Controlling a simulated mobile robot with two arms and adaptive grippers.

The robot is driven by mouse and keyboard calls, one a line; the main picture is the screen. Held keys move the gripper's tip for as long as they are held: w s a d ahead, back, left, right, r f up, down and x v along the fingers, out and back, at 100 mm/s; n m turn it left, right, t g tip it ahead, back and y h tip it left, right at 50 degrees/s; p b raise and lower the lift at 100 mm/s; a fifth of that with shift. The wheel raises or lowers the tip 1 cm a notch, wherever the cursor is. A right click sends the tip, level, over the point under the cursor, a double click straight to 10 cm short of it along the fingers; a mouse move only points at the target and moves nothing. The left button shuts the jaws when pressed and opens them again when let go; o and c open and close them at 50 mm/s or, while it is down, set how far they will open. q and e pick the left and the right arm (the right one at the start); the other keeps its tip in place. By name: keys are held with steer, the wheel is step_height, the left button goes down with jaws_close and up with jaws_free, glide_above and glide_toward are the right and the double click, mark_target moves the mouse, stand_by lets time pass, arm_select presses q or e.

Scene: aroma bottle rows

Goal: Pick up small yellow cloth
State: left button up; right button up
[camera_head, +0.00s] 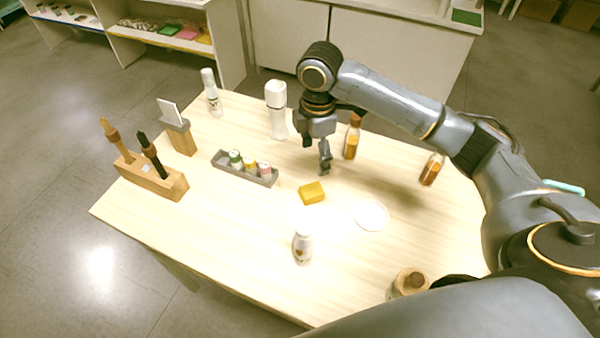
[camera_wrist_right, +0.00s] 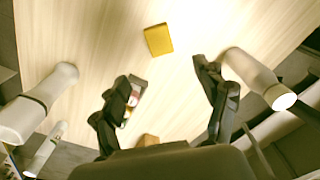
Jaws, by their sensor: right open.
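The small yellow cloth (camera_head: 312,193) lies folded into a compact block on the light wooden table (camera_head: 240,235), near its middle. It also shows in the right wrist view (camera_wrist_right: 158,39), beyond my fingertips. My right gripper (camera_head: 316,158) is open and empty. It hangs over the table behind the cloth, apart from it. In the right wrist view its two fingers (camera_wrist_right: 161,76) are spread wide with nothing between them. My left gripper is not in view.
A grey tray (camera_head: 222,169) with small colored-lid jars is left of the cloth. A white round dish (camera_head: 372,216) is right. A white bottle (camera_head: 302,246) stands in front. A tall white bottle (camera_head: 277,110) and amber bottles (camera_head: 351,140) (camera_head: 431,170) stand behind and right.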

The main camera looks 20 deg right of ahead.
steer(key=w+f, duration=0.1)
steer(key=f, duration=0.1)
glide_above(312, 189)
step_height(312, 189, down, 6)
steer(key=shift+w+r+p, duration=0.1)
steer(key=shift+p, duration=0.25)
steer(key=shift+f, duration=0.3)
step_height(312, 189, down, 4)
steer(key=shift+f+p, duration=0.15)
steer(key=shift+p, duration=0.5)
steer(key=shift+f, duration=0.45)
steer(key=c, duration=1.2)
arm_select(q)
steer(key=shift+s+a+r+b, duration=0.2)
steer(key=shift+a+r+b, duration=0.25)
steer(key=shift+b, duration=0.2)
arm_select(e)
step_height(312, 189, up, 10)
steer(key=shift+r, duration=0.1)
steer(key=shift+c, duration=0.2)
